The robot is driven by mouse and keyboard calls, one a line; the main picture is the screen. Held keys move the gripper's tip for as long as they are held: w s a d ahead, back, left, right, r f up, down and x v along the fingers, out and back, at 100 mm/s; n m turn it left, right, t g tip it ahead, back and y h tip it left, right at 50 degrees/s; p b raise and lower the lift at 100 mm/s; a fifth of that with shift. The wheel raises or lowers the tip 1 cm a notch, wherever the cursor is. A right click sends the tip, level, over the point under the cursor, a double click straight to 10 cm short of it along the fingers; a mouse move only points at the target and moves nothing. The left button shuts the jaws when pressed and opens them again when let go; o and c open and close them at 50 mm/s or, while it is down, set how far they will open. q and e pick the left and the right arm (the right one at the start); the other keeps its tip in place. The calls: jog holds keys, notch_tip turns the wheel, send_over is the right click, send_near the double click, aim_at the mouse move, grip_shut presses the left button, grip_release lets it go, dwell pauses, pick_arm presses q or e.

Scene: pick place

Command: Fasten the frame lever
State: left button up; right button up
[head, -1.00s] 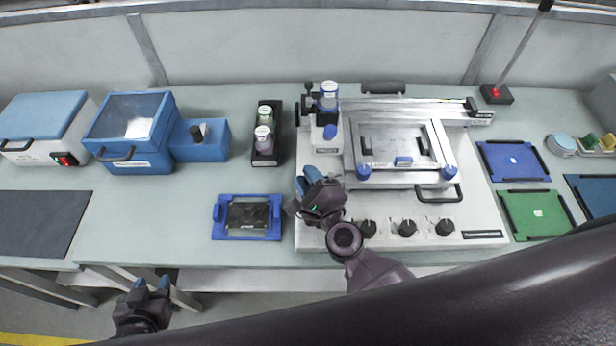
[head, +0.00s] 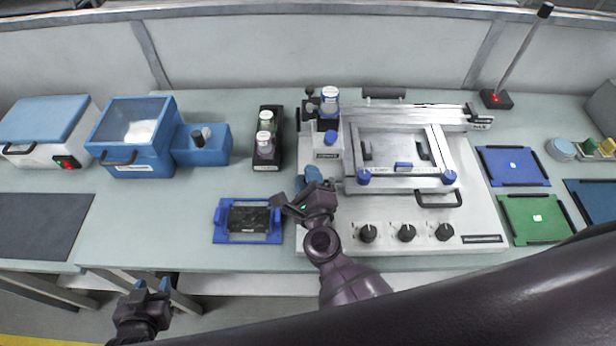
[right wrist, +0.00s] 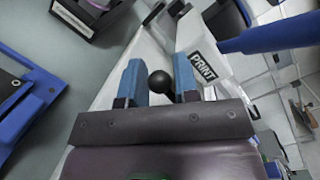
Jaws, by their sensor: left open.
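The silver clamping frame (head: 400,187) sits on the white printing machine (head: 480,205), with a blue knob (head: 363,177) at its front left corner and another blue knob (head: 448,177) at its front right. My right gripper (head: 312,176) is over the machine's left front part, left of the frame. In the right wrist view a black ball knob (right wrist: 160,82) shows between the blue fingertips of my right gripper (right wrist: 158,84), with no clear grip on it. The gripper hides this knob in the head view. My left gripper (head: 152,285) is open and empty, low in front of the table.
A blue framed part (head: 222,238) lies left of my right gripper. A black rack (head: 266,164) with two vials stands behind it. A black-knobbed lever (head: 309,91) stands at the machine's back left. Dark dials (head: 407,233) line the machine's front. Blue (head: 512,165) and green (head: 535,217) panels lie right.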

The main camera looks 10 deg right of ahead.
jog(key=o, duration=0.3)
jog(key=s+b, duration=0.1)
jog(key=s, duration=0.9)
jog(key=shift+s+b, duration=0.3)
jog(key=shift+s, duration=0.1)
jog(key=shift+a, duration=0.1)
